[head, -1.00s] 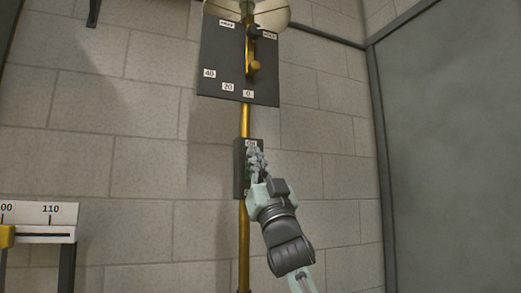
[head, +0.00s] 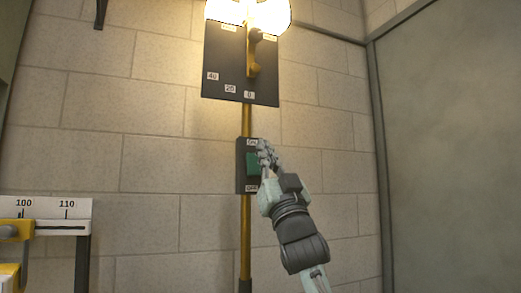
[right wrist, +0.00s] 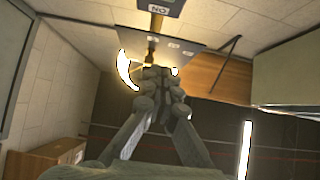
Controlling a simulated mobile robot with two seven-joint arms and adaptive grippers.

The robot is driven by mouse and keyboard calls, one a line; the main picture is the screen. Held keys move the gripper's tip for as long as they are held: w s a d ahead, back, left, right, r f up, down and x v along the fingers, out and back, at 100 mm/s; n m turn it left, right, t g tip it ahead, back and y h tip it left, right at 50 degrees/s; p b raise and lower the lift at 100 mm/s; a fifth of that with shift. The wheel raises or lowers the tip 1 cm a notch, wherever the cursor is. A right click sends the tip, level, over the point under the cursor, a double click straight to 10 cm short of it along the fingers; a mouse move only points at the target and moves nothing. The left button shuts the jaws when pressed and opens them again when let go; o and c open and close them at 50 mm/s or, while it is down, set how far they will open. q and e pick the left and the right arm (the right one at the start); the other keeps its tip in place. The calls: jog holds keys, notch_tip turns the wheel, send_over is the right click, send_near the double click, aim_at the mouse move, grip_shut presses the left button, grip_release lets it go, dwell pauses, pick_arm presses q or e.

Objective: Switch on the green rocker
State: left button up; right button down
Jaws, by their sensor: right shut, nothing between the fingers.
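The green rocker (head: 252,164) sits in a dark switch box on the brass pole, between a label at its top that appears to read ON and one at its bottom that appears to read OFF. My right gripper (head: 264,147) is shut and empty, at the upper right of the rocker and partly over the box edge. I cannot tell whether it touches the box. In the right wrist view its fingers (right wrist: 156,75) are together. The lamp (head: 247,12) at the top of the pole glows brightly. My left gripper is not in view.
A dark panel (head: 218,60) with number labels and a brass lever (head: 253,68) is on the pole above the switch box. A scale (head: 75,215) with yellow parts stands at the lower left. A grey panel (head: 455,150) is on the right.

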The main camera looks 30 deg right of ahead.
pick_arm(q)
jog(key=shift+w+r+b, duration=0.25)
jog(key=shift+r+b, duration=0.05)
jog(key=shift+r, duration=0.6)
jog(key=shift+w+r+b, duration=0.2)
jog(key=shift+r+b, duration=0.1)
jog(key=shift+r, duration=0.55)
pick_arm(e)
jog(key=v, duration=0.7)
jog(key=shift+s+r, duration=0.3)
jog(key=shift+r, duration=0.05)
jog(key=shift+d, duration=0.1)
jog(key=w+f+g, duration=0.3)
jog(key=f, duration=0.7)
jog(key=w+d+f+g+h, duration=0.1)
jog(key=w+f+g, duration=0.2)
jog(key=f, duration=0.8)
jog(key=w+f+g, duration=0.3)
jog(key=w+f, duration=0.1)
jog(key=f, duration=0.6)
jog(key=s+f+g, duration=0.3)
jog(key=f, duration=0.9)
jog(key=s+f+g, duration=0.3)
jog(key=f, duration=1)
jog(key=s+a+f+n+g+y, duration=0.1)
jog(key=s+f+g, duration=0.9)
jog(key=s+f, duration=1.7)
jog(key=shift+s+a+f+n, duration=0.15)
jog(key=shift+s+a+n, duration=0.35)
jog(key=shift+a, duration=0.1)
